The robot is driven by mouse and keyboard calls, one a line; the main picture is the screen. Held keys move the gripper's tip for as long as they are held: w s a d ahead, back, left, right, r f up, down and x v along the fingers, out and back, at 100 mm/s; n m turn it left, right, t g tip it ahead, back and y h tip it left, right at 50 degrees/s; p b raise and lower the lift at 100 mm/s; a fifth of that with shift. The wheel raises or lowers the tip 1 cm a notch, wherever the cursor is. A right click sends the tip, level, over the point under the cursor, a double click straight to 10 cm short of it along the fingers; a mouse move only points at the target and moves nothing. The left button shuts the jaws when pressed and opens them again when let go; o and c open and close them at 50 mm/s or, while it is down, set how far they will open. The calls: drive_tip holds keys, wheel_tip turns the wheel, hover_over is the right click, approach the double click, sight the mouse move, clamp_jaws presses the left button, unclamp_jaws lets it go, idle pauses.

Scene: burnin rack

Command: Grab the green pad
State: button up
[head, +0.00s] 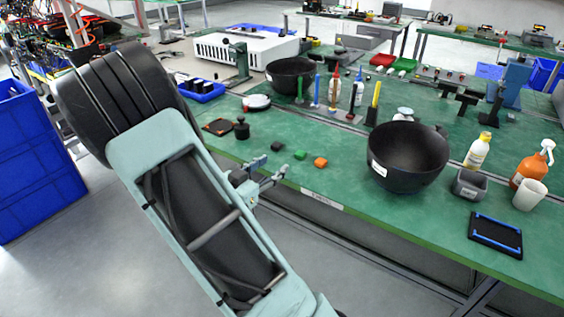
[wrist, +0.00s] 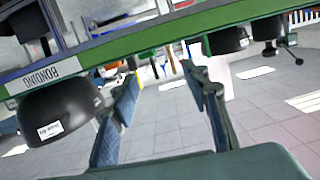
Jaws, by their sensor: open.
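The green pad (head: 300,155) is a small green block lying on the green table top, between a dark block (head: 277,146) and an orange block (head: 320,162). My gripper (head: 268,170) is in front of the table's near edge, close to the pad and apart from it. Its two fingers are spread with nothing between them.
A large black bowl (head: 408,158) stands right of the blocks, and a black weight-like object (head: 242,129) stands left. Upright coloured tools (head: 333,90) stand behind. The table's labelled front edge (head: 322,201) runs beside my gripper. Blue crates (head: 35,165) stand at the left.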

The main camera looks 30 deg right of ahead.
drive_tip(key=shift+s+d+f, duration=0.25)
drive_tip(key=shift+s+f, duration=0.1)
drive_tip(key=shift+s, duration=0.15)
approach(299, 155)
drive_tip(key=w+d, duration=0.1)
drive_tip(key=w+d+f, duration=0.1)
drive_tip(key=d, duration=0.1)
drive_tip(key=shift+w+b, duration=0.15)
drive_tip(key=shift+b, duration=0.25)
drive_tip(key=shift+g, duration=0.3)
drive_tip(key=x, duration=0.4)
drive_tip(key=shift+s+d+r+b, duration=0.2)
drive_tip(key=shift+s+b, duration=0.1)
drive_tip(key=shift+b, duration=0.1)
drive_tip(key=shift+w+d, duration=0.25)
drive_tip(key=shift+d, duration=0.25)
drive_tip(key=c, duration=0.8)
